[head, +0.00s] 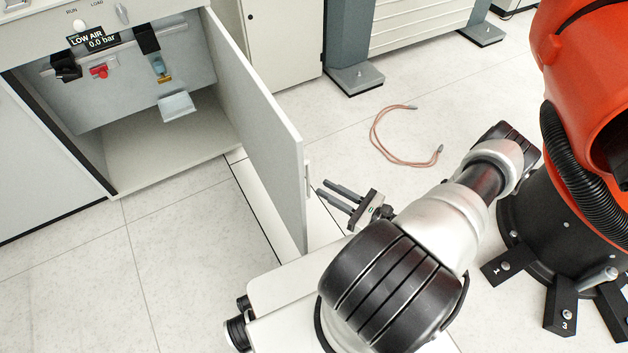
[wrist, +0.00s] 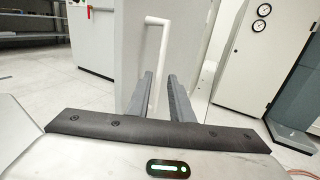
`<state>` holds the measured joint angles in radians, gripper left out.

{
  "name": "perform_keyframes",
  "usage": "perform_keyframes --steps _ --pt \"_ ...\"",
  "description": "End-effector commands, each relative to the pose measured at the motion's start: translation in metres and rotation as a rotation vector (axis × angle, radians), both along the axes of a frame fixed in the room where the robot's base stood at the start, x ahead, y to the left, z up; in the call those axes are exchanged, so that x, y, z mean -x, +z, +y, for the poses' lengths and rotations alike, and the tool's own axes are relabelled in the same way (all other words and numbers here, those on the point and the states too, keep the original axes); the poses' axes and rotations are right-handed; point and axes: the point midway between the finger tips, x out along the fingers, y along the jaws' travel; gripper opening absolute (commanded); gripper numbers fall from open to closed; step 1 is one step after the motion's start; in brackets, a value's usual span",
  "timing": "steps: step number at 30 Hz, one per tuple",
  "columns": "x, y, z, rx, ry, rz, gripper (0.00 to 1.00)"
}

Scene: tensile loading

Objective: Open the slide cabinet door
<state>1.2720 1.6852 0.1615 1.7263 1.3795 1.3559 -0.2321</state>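The cabinet door (head: 262,120) is a light grey hinged panel. It stands swung wide open at the right side of the cabinet opening, and the inside of the cabinet (head: 160,140) shows. A slim pale handle (head: 308,180) is near the door's outer edge; in the wrist view the handle (wrist: 155,62) is an upright white bar on the panel ahead. My gripper (head: 322,190) is open, its two dark fingers pointing at the handle with a small gap before it. In the wrist view the fingers (wrist: 160,78) are apart, with the handle's lower part seen between them.
A "LOW AIR 0.0 bar" display (head: 93,40) sits above the opening, with valves and fittings inside. An orange robot arm (head: 585,70) on a black base stands at the right. A reddish cable (head: 385,150) lies on the floor. The floor left of the door is clear.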

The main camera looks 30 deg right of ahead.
Motion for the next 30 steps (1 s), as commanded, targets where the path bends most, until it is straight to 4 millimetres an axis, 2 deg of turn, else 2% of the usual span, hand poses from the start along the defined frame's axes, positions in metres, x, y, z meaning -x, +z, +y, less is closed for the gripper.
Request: perform_keyframes --steps 6,12,18,30 --pt "0.046 0.000 -0.027 0.001 -0.003 0.000 0.20" --pt "0.074 0.000 -0.043 0.000 -0.002 0.000 0.20" --pt "0.085 0.000 -0.048 -0.001 0.000 0.000 0.20" --pt "0.086 0.000 -0.049 -0.001 0.000 0.000 0.20"
